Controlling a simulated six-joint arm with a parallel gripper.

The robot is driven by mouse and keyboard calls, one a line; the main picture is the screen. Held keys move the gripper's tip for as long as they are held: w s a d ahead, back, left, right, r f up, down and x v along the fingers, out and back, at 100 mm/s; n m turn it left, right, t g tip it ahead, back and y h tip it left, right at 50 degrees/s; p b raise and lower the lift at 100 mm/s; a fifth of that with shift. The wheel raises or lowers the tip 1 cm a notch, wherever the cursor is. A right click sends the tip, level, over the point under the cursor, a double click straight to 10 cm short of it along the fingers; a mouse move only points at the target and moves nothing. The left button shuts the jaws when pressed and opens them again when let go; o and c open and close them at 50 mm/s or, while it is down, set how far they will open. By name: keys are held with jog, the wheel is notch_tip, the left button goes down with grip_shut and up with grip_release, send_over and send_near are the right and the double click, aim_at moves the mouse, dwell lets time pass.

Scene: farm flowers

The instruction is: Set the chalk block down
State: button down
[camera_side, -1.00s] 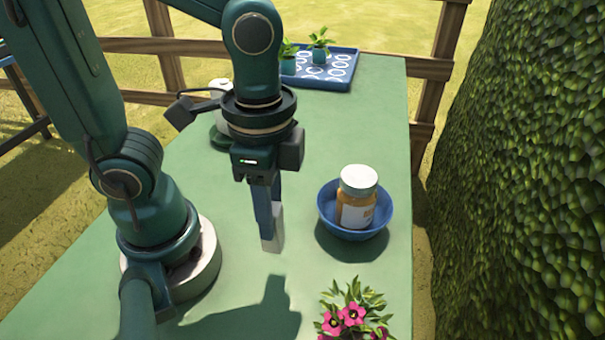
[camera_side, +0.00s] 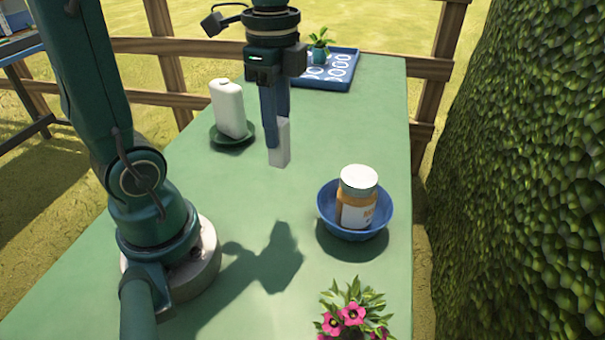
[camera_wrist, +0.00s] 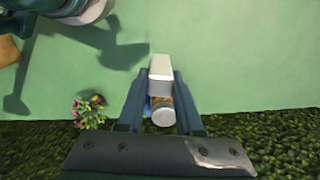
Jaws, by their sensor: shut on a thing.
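The chalk block (camera_side: 282,150) is pale grey-white and upright. It is clamped between the blue fingers of my gripper (camera_side: 274,140), with its lower end sticking out below them. The gripper's shadow falls well away on the table, so the block appears to be held above the surface, though the exact gap is hard to tell. In the wrist view the chalk block (camera_wrist: 160,67) shows between the two fingers of my gripper (camera_wrist: 160,82), its top part pale and its side face grey.
A white rounded container (camera_side: 228,108) stands on a dark green saucer (camera_side: 232,147) to the left. A blue bowl (camera_side: 330,224) holds a jar (camera_side: 357,200) at right. A blue tray (camera_side: 345,75) with a seedling (camera_side: 320,50) is behind. Pink flowers (camera_side: 352,315) stand in front. The middle table is clear.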

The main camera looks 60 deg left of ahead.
jog(key=w+a+f+n, duration=0.1)
jog(key=w+a+f, duration=0.2)
jog(key=a, duration=0.6)
jog(key=shift+n, duration=0.4)
jog(key=shift+s+a+f, duration=0.1)
jog(key=shift+s+f, duration=0.05)
jog(key=shift+f, duration=1.2)
jog(key=shift+s+a+f, duration=0.1)
jog(key=shift+s+f, duration=0.05)
jog(key=shift+f, duration=1.2)
jog(key=shift+s+a+f, duration=0.1)
jog(key=shift+s+f, duration=0.05)
jog(key=shift+f, duration=1.2)
jog(key=shift+f, duration=0.2)
jog(key=c, duration=0.6)
grip_release()
jog(key=shift+r, duration=0.1)
